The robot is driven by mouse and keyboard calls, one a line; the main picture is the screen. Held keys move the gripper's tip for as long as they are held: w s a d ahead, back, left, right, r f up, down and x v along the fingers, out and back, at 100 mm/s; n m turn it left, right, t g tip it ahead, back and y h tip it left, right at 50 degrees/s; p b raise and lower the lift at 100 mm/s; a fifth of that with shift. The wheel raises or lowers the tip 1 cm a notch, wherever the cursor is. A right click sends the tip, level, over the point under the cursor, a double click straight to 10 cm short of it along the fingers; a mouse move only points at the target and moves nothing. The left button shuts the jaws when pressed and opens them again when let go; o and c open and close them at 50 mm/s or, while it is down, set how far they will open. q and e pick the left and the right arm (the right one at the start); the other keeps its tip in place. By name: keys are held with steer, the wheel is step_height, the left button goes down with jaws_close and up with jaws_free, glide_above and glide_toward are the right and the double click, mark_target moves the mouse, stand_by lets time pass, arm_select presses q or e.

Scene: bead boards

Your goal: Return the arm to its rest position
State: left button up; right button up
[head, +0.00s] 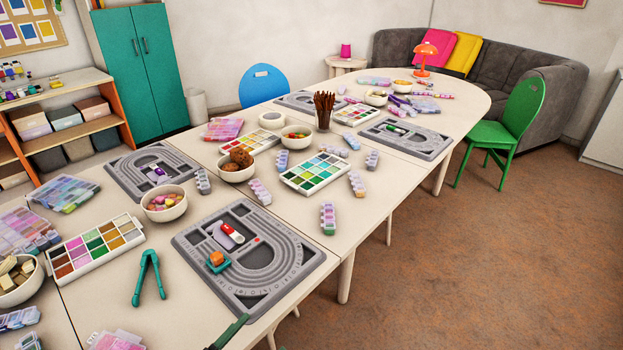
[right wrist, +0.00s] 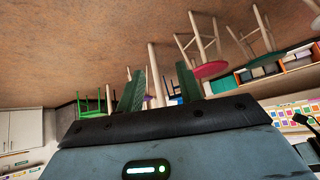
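My right gripper (right wrist: 160,82) shows in the right wrist view with its two dark green fingers apart and nothing between them. That view is upside down, with the brown floor at the top. The rest of that gripper is out of the picture.
On the table (head: 205,318) lie green pliers (head: 148,278), a palette (head: 94,250) and a bowl (head: 164,204). An orange bead on a teal piece (head: 216,262) sits on the near board. Floor (head: 450,270) to the right is clear. Stools (right wrist: 213,68) show in the right wrist view.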

arm_select(q)
steer(key=s+a+f+n+g+y+p, duration=0.1)
steer(key=s+a+f+n+g+y, duration=0.2)
steer(key=s+f, duration=0.6)
steer(key=s+a+f+n+g+y+p, duration=0.2)
steer(key=s+a+f+n+g+y, duration=0.2)
steer(key=s, duration=0.8)
steer(key=a+f+n+y, duration=0.2)
steer(key=a+f+y, duration=0.1)
steer(key=f+y, duration=0.1)
steer(key=shift+s+a+f, duration=0.2)
steer(key=shift+a+f, duration=0.05)
steer(key=shift+f, duration=0.3)
arm_select(e)
steer(key=shift+t, duration=0.5)
steer(key=w+r, duration=0.2)
steer(key=r, duration=0.2)
steer(key=shift+w+d+r, duration=0.1)
steer(key=shift+w+r, duration=0.05)
steer(key=shift+w, duration=0.25)
